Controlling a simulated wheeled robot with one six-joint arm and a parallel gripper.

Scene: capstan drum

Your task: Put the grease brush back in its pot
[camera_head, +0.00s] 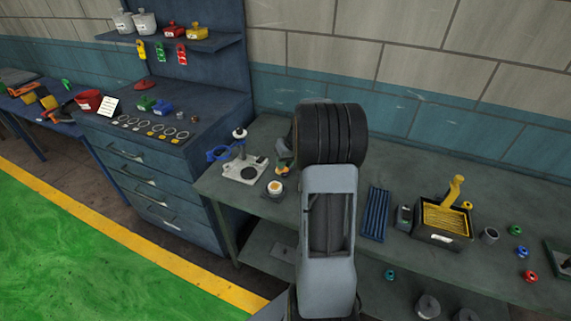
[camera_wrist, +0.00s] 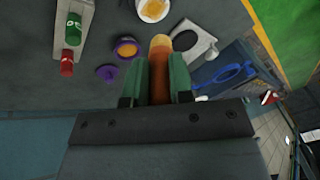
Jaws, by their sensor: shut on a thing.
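My gripper (camera_wrist: 160,72) shows in the wrist view with its green fingers shut on an orange-brown rod, which looks like the handle of the grease brush (camera_wrist: 160,52). Its bristles cannot be made out. A pale-rimmed pot with yellow-orange contents (camera_wrist: 153,8) is at the top of the wrist view, apart from the gripper. In the head view this pot (camera_head: 275,187) stands on a dark square base near the bench's front edge. My arm hides most of the gripper and brush there.
A purple-rimmed tin (camera_wrist: 127,48) and red bottle (camera_wrist: 66,62) lie close by in the wrist view. A yellow-filled box (camera_head: 446,220) and blue rack (camera_head: 375,214) are on the bench's right.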

